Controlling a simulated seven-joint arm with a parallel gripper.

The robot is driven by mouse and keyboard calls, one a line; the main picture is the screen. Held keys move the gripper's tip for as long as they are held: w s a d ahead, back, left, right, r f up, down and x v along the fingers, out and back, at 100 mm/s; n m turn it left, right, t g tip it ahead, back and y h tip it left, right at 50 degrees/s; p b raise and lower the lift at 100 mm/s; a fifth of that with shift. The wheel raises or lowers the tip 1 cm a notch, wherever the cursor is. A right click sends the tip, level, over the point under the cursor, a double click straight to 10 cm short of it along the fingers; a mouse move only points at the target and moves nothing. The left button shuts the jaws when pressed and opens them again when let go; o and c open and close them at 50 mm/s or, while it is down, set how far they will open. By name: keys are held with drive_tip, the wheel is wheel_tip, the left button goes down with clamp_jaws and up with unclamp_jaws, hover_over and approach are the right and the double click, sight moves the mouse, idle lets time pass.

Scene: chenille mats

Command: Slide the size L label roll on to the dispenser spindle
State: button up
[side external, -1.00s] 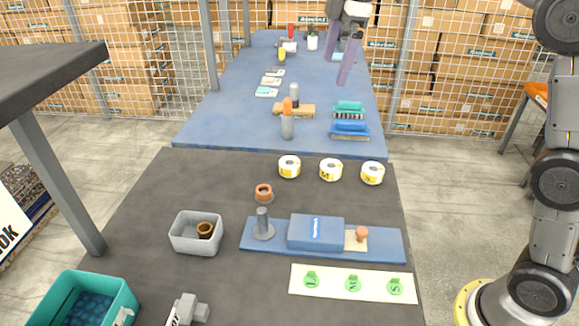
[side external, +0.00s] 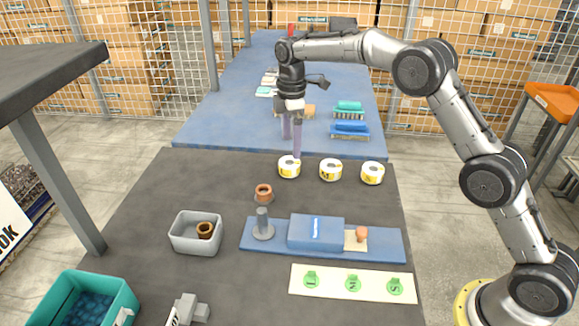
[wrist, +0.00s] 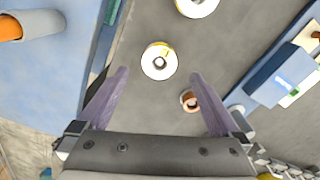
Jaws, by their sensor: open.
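Three white label rolls with yellow markings lie in a row near the dark table's far edge: a left one (side external: 289,173), a middle one (side external: 330,175) and a right one (side external: 372,179). Their size letters are too small to read surely. My gripper (side external: 291,143) is open and empty, pointing down just above and behind the left roll. In the wrist view that roll (wrist: 148,69) lies ahead, between the lines of my fingertips (wrist: 162,73). The grey dispenser spindle (side external: 262,219) stands upright and bare on the left of a blue base (side external: 375,249).
A copper ring (side external: 264,189) stands between rolls and spindle. A blue block (side external: 316,234) and an orange knob (side external: 361,233) sit on the base. A grey bin (side external: 190,240) holds a brown ring. A card (side external: 333,286) with green letter marks lies in front.

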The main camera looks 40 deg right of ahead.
sight(291, 164)
drive_tip(key=shift+f, duration=3.65)
drive_tip(key=c, duration=1.4)
drive_tip(key=shift+c, duration=0.2)
drive_tip(key=shift+w+r, duration=0.1)
drive_tip(key=shift+r, duration=0.1)
